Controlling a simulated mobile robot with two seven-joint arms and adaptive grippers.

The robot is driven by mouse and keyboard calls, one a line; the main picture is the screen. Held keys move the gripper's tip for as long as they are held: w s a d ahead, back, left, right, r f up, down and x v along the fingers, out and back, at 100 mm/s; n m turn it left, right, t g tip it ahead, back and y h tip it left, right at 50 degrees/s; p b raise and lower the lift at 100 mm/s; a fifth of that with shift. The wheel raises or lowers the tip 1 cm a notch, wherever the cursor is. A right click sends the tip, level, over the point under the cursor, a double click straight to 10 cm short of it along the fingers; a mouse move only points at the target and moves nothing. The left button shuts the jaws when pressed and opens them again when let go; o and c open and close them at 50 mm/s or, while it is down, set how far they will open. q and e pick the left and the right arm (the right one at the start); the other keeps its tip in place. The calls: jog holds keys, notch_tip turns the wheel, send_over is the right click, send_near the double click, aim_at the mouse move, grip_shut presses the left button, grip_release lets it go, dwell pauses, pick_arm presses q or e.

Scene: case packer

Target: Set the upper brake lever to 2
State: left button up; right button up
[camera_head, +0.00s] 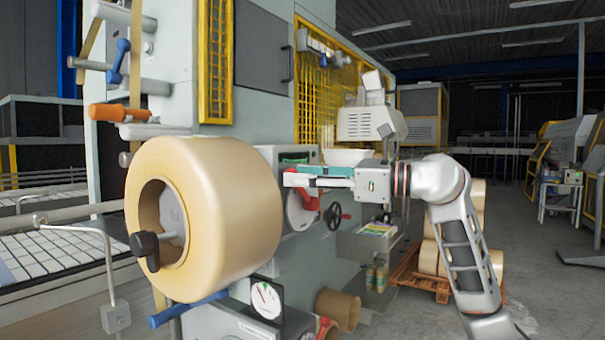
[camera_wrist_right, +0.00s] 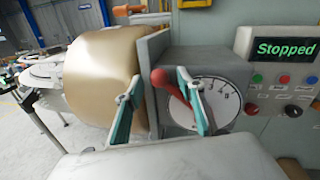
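The upper brake lever has a red handle (camera_wrist_right: 160,78) and a white numbered dial (camera_wrist_right: 218,98) in the right wrist view. Its handle points up and left; the small digits are hard to read. In the head view the red lever (camera_head: 309,199) shows just below my right gripper (camera_head: 289,176). In the right wrist view the teal fingers of my right gripper (camera_wrist_right: 159,80) are apart, with the red handle between them. Gaps show on both sides, and I cannot tell whether either finger touches it. My left gripper is in neither view.
A large tan roll (camera_head: 245,205) stands left of the dial. A panel with a green "Stopped" display (camera_wrist_right: 284,48) and several buttons is on the right. A black handwheel (camera_head: 333,216) and a lower gauge (camera_head: 266,300) are nearby. Open floor lies at the right.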

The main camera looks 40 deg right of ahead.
jog(key=shift+w+a, duration=0.15)
jog(key=shift+w, duration=0.1)
grip_shut()
pick_arm(q)
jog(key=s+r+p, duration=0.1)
jog(key=p, duration=0.1)
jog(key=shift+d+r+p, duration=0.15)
jog(key=shift+p, duration=0.15)
pick_arm(e)
jog(key=w+d+r+m+t, duration=0.1)
jog(key=w+d+r+m, duration=0.1)
jog(key=d+m, duration=0.3)
jog(key=m, duration=0.2)
jog(key=shift+r+m, duration=0.3)
jog(key=shift+m, duration=0.1)
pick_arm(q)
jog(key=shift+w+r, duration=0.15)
pick_arm(e)
jog(key=shift+w+d, duration=0.1)
jog(key=shift+c, duration=0.8)
grip_release()
jog(key=shift+o, duration=0.8)
